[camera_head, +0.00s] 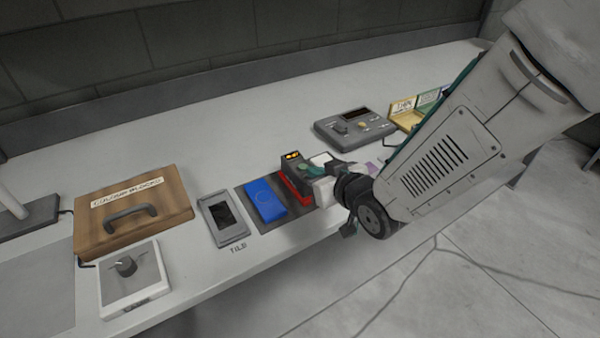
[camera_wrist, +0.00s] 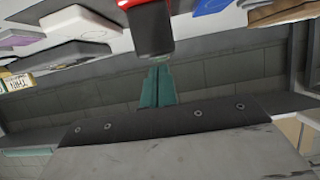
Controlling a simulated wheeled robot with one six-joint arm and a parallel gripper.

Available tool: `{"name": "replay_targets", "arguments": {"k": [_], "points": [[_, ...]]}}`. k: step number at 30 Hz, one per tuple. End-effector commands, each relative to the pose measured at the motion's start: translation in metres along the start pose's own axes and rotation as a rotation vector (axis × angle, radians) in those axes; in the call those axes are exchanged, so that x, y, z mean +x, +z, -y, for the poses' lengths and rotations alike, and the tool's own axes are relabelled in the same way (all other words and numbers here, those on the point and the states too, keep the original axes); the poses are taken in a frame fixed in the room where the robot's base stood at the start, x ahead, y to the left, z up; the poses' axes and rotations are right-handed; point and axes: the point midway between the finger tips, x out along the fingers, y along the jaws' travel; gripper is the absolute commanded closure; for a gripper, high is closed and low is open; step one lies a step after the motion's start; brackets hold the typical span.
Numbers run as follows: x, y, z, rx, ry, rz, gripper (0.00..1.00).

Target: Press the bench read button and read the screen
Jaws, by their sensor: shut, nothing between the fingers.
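A small dark and red device (camera_head: 296,180) stands on the bench, with a small lit orange screen (camera_head: 291,155) at its far end. The screen's characters are too small to read. My gripper (camera_head: 306,170) is shut and empty, its teal fingertips over the top of this device. My gripper and wrist hide part of the device's top, and I cannot make out a button there. In the wrist view the shut teal fingers (camera_wrist: 157,80) point at the device's dark end (camera_wrist: 151,30); I cannot tell whether they touch.
A grey console (camera_head: 355,126) with a dark screen and knobs stands behind to the right, near yellow and green boxes (camera_head: 404,112). Left are a blue block (camera_head: 265,200), a grey tray (camera_head: 223,218), a wooden case (camera_head: 133,211) and a white knob box (camera_head: 133,279). The bench's back is clear.

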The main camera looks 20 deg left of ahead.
Motion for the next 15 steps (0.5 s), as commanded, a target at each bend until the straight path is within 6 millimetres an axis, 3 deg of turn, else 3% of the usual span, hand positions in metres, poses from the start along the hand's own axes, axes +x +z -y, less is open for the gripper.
{"name": "replay_targets", "arguments": {"k": [11, 15], "points": [[-0.002, -0.001, -0.003, 0.001, 0.006, 0.004, 1.00], [-0.016, -0.008, -0.027, 0.014, 0.058, 0.052, 1.00]]}}
